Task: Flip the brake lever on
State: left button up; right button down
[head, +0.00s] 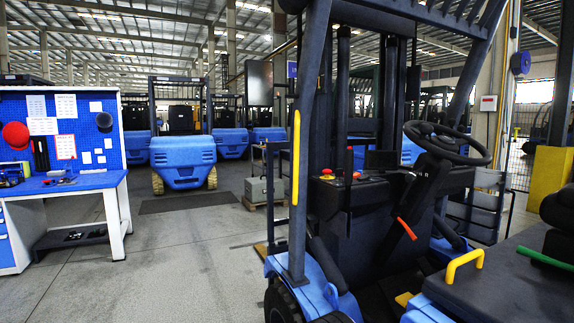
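A blue and black forklift fills the right half of the head view. An orange-red lever (406,228), which looks like the brake lever, sticks out at a slant from the black panel below the steering wheel (446,143). Whether its position means on or off cannot be told. A small red knob (326,171) sits on the dashboard left of the wheel. Neither of my grippers is in view, and nothing touches the lever.
A yellow grab handle (464,266) stands on the dark cover at lower right. The forklift's front pillar (305,140) with a yellow grip stands left of the cab opening. A blue workbench (62,182) stands at left. The grey floor (185,255) between is clear.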

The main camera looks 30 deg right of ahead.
aim_at(349, 153)
jog(key=i, duration=0.9)
jog(key=z, duration=0.8)
jog(key=i, duration=0.65)
jog(key=z, duration=0.5)
